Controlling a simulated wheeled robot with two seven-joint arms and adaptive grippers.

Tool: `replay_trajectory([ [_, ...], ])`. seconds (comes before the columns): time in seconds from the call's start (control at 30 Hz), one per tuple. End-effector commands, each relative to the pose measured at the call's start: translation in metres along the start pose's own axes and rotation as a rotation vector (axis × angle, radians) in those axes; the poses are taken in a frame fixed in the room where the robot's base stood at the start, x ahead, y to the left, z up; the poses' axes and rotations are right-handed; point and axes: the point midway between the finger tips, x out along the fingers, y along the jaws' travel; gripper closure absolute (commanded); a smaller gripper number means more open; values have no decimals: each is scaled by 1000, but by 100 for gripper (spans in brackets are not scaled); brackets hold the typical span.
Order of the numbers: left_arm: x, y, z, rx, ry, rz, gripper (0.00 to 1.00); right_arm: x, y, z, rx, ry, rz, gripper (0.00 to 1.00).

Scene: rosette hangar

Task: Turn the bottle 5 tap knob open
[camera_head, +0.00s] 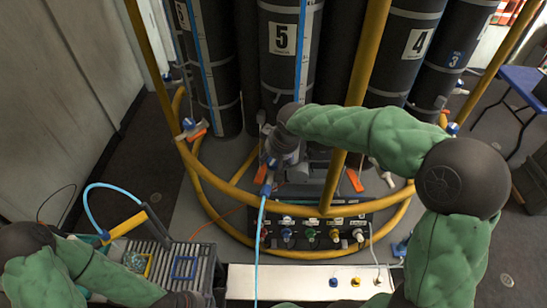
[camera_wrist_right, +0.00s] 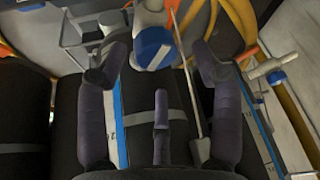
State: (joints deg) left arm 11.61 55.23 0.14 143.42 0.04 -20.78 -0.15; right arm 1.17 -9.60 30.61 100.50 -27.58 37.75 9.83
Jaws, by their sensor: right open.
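Bottle 5 (camera_head: 282,75) is a tall dark cylinder with a white "5" label, upright inside the yellow ring frame. My right gripper (camera_head: 272,165) is low in front of its base, and the arm and hand hide part of the fittings there. In the right wrist view my right gripper (camera_wrist_right: 158,62) is open, with its fingers spread and nothing held. A blue-faced tap knob (camera_wrist_right: 153,48) on a pale fitting shows between and beyond the fingertips. I cannot tell whether they touch it. My left arm is at the lower left; its fingers do not show.
Yellow rails (camera_head: 355,105) pass close to my right forearm. A black connector panel (camera_head: 320,236) sits below the hand, with a light-blue hose (camera_head: 260,240) hanging beside it. Bottle 4 (camera_head: 405,50) stands to the right. A grey crate (camera_head: 165,262) is at lower left.

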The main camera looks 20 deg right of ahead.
Motion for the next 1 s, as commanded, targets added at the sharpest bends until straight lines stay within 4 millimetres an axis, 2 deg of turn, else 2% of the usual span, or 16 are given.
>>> replay_trajectory([
  [0.3,0,0,0,0,0,0,55,-64,0,-2,-1,7,1,34],
  [0.5,0,0,0,0,0,0,55,-91,-1,-2,-1,6,0,34],
  [0.7,0,0,0,0,0,0,55,-101,-1,-2,-1,5,0,34],
  [1.0,0,0,0,0,0,0,55,-102,-1,-2,-1,5,0,34],
])
